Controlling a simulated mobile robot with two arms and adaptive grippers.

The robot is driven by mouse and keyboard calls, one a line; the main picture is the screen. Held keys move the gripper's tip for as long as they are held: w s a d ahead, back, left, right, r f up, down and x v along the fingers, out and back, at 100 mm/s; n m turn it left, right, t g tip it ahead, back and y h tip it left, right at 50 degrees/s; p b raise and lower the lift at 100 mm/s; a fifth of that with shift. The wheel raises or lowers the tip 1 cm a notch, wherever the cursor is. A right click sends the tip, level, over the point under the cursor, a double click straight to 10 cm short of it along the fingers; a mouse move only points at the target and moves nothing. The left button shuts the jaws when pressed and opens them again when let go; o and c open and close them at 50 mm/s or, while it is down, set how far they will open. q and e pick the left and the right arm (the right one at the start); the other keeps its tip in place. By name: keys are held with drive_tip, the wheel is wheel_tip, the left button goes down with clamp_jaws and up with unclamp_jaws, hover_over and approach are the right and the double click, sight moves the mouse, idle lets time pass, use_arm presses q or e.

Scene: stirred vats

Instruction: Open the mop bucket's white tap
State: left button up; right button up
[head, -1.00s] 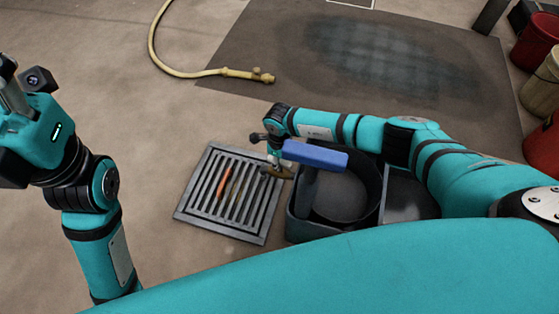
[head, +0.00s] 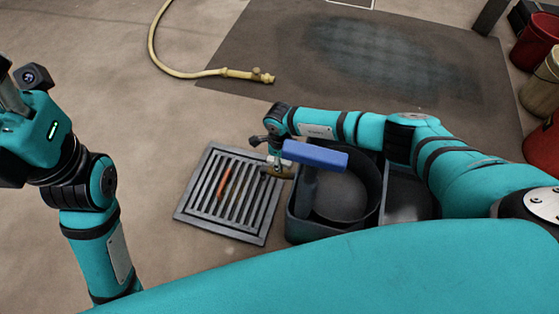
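The mop bucket (head: 300,229) is dark grey, with a round dark well and a second compartment on its right. It stands just right of a floor grate. A blue handle (head: 316,155) sticks up over it. My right gripper (head: 273,168) points down at the bucket's left side, above the grate's right edge. A small brownish piece shows by its tips; I cannot tell what it is. I cannot make out the white tap, and the gripper and wrist cover that spot. Whether the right fingers are open or shut is too small to see. My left gripper (head: 14,98) is up at the left edge, partly cut off.
A yellow hose (head: 190,73) lies at the back. A dark mat (head: 300,75) covers the floor behind. Red (head: 535,42) and beige (head: 540,90) buckets stand at the right edge. The floor left of the grate is clear.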

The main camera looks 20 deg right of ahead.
drive_tip(key=shift+o, duration=0.9)
wheel_tip(320, 180, up, 12)
